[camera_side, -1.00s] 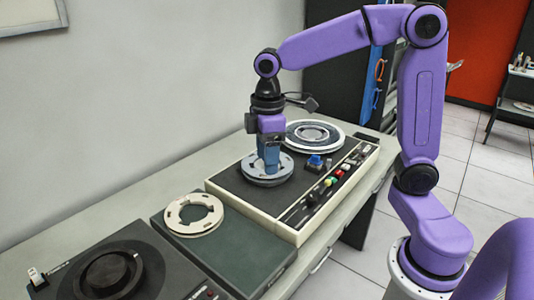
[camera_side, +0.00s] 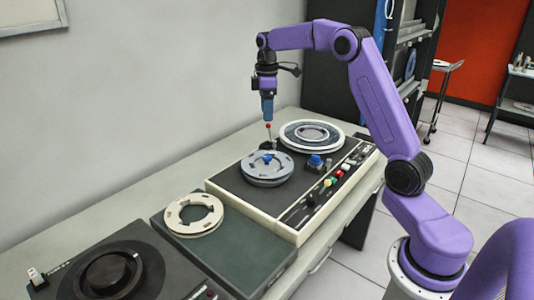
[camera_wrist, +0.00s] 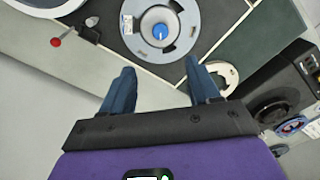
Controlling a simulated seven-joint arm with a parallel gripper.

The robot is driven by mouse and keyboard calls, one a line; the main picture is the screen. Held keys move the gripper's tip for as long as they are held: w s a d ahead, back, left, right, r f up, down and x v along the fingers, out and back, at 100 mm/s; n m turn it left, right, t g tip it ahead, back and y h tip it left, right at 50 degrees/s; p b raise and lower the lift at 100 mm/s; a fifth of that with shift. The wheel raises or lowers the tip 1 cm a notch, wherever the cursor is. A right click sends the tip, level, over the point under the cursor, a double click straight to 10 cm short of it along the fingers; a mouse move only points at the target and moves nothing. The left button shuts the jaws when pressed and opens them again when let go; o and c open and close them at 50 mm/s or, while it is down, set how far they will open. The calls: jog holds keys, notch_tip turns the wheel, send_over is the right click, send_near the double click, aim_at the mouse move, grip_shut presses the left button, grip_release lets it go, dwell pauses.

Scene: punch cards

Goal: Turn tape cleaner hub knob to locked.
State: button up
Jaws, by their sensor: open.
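The blue hub knob (camera_side: 268,158) sits in the middle of the grey reel (camera_side: 262,178) on the tape cleaner (camera_side: 228,187). In the wrist view the knob (camera_wrist: 160,31) is round with a pale mark, too small to read against any locked marking. My gripper (camera_side: 267,117) hangs above the reel, clear of the knob. In the wrist view the two blue fingers (camera_wrist: 160,68) are spread apart with nothing between them, and the knob lies beyond their tips.
A red-tipped lever (camera_side: 268,125) stands behind the reel, close to my gripper in the side view. A second reel (camera_side: 312,133) lies at the back. Coloured buttons (camera_side: 331,181) line the front. A cream ring (camera_side: 193,214) lies on the dark green panel (camera_side: 225,252).

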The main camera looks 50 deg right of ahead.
aim_at(267, 157)
notch_tip(267, 157, down, 16)
jog(key=shift+r, duration=0.1)
dwell(0.4)
jog(key=c, duration=1)
